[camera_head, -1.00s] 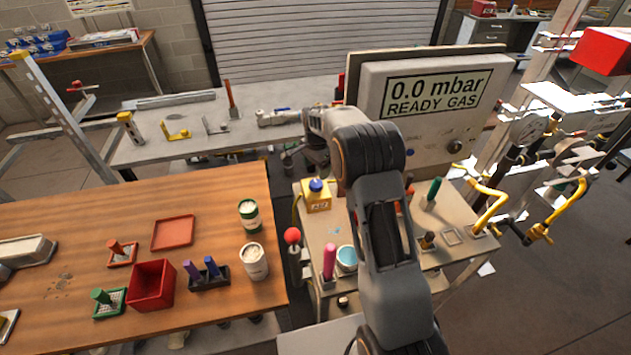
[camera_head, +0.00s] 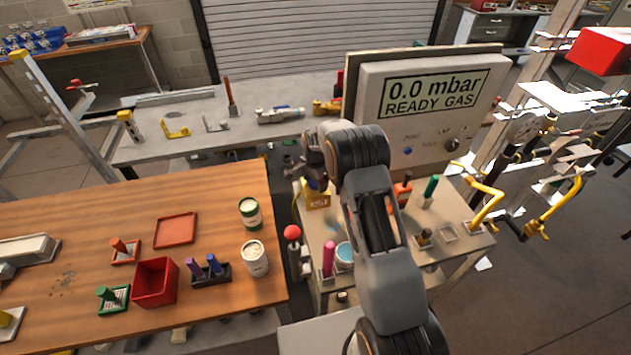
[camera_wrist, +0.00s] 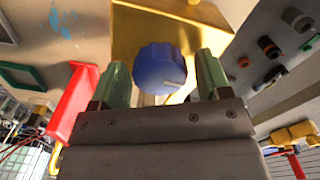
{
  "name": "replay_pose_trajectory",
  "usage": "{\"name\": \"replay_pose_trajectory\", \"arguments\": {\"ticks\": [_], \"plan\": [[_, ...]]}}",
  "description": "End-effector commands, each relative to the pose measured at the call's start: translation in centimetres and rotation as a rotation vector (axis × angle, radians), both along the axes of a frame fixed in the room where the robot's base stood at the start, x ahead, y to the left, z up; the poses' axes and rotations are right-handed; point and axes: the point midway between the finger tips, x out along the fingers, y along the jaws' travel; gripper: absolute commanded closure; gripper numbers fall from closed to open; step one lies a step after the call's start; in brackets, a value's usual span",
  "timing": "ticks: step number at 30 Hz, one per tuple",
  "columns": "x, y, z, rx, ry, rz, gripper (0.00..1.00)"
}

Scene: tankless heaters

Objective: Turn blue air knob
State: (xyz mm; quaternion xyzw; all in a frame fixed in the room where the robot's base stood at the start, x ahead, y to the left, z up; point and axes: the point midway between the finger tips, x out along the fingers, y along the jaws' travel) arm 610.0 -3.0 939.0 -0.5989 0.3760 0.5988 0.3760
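The blue air knob (camera_wrist: 160,70) is on the yellow box (camera_wrist: 195,25), centred in the wrist view with a pale mark on its lower right. My gripper (camera_wrist: 160,78) has its two green fingertips on either side of the knob, apart from each other. A small gap shows beside each finger, so the gripper looks open around the knob. In the head view, the yellow box (camera_head: 316,200) stands on the cart top, and my arm covers most of the knob and the gripper.
A red-topped post (camera_head: 292,232), a pink handle (camera_head: 328,258) and a pale blue jar (camera_head: 345,255) stand near the arm. The wooden table (camera_head: 80,245) is at left.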

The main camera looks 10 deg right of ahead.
Motion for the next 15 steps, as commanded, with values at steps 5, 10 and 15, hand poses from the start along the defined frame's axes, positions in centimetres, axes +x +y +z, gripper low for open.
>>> {"name": "replay_pose_trajectory", "arguments": {"ticks": [5,10,15], "plan": [[0.00,0.00,0.02,0.000,0.000,0.000,0.47],[0.00,0.00,0.03,0.000,0.000,0.000,0.63],[0.00,-0.01,0.03,0.000,0.000,0.000,0.74]]}}
